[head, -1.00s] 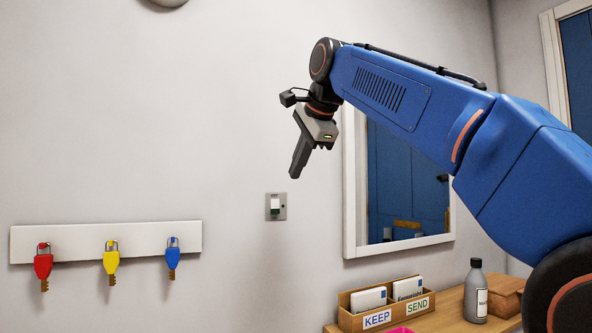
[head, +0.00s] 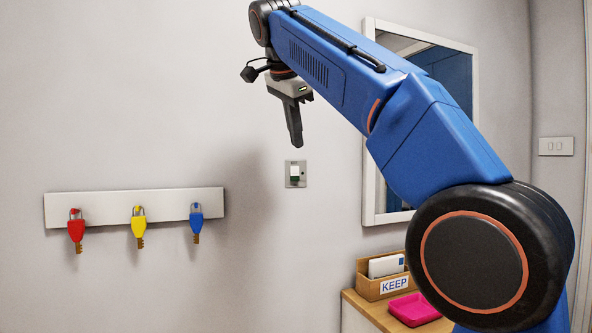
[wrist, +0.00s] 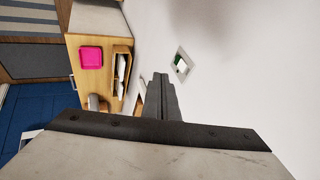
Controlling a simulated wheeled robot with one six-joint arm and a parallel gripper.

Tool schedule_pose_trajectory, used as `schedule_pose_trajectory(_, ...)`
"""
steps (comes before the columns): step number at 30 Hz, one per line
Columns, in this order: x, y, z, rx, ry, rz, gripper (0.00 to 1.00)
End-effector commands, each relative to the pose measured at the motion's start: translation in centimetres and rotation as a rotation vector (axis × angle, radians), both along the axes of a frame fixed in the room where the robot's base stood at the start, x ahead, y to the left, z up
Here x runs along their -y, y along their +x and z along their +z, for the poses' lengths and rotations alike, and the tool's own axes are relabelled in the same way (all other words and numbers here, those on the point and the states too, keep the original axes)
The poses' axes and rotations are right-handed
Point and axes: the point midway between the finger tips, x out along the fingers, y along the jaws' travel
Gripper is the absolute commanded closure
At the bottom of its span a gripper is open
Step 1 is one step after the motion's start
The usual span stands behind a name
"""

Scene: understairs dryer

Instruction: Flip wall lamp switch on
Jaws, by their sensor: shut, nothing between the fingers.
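The wall switch (head: 296,174) is a small grey plate with a white and dark green rocker, on the white wall right of the key rail. In the wrist view the switch (wrist: 181,65) shows beyond and to the right of the fingertips. My gripper (head: 297,143) is shut and empty, its fingers pointing down. In the head view its tips appear just above the switch plate; in the wrist view the gripper (wrist: 160,78) looks apart from it. No lamp can be made out.
A white rail (head: 100,204) holds red, yellow and blue keys on the left. A framed mirror (head: 369,150) hangs to the right. Below, a wooden shelf (head: 362,306) bears a letter box (head: 368,288) and a pink tray (head: 413,309). Another switch plate (head: 556,146) is on the far right wall.

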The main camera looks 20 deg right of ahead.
Motion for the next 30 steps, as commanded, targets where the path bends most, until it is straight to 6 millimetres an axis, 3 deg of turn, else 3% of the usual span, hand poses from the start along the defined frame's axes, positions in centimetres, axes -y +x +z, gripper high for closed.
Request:
schedule_pose_trajectory(17, 0.0, 0.2, -0.4, -0.007, -0.015, -0.007, 1.0)
schedule_pose_trajectory(30, 2.0, 3.3, -5.7, -0.008, -0.015, -0.008, 1.0)
